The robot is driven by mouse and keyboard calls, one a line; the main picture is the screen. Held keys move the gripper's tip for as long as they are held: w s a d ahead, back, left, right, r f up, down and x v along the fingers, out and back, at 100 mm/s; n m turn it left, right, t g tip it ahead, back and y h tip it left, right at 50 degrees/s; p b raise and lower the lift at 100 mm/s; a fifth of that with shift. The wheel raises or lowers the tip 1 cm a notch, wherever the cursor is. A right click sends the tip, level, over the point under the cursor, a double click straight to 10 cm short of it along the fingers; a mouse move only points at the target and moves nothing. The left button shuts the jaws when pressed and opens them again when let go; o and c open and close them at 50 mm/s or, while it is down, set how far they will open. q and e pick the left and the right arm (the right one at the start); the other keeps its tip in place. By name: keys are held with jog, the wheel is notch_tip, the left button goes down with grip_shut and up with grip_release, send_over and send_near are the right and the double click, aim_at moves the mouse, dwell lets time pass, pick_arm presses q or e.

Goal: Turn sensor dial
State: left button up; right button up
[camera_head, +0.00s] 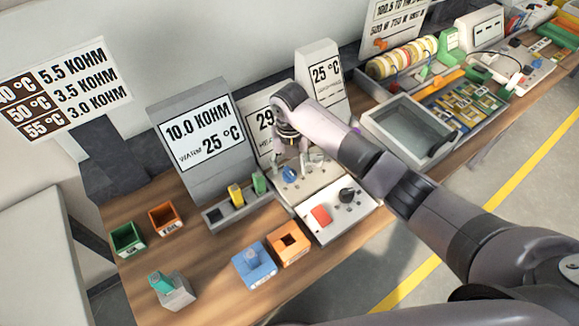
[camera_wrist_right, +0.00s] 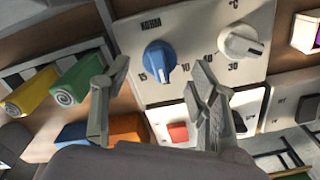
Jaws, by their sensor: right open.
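A blue dial (camera_wrist_right: 159,61) marked KOHM sits on a pale panel (camera_wrist_right: 200,20), with a scale around it that reads 15 and 10. A white dial (camera_wrist_right: 241,41) marked °C sits to its right, with 30 and 40 on its scale. In the head view the blue dial (camera_head: 289,174) shows just below my right gripper (camera_head: 298,160). In the wrist view the right gripper (camera_wrist_right: 160,72) is open and empty. Its fingers stand on either side of the blue dial's lower part; contact cannot be told. My left gripper is not in view.
A control box (camera_head: 335,222) with a red button (camera_head: 320,215) and a black knob (camera_head: 346,195) stands in front. A display (camera_head: 204,143) reads 10.0 KOHM, 25 °C. A grey tray (camera_head: 385,115) is at right.

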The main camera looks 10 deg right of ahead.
aim_at(289, 171)
jog(key=shift+f, duration=1.65)
jog(key=c, duration=1.2)
jog(key=shift+o, duration=0.2)
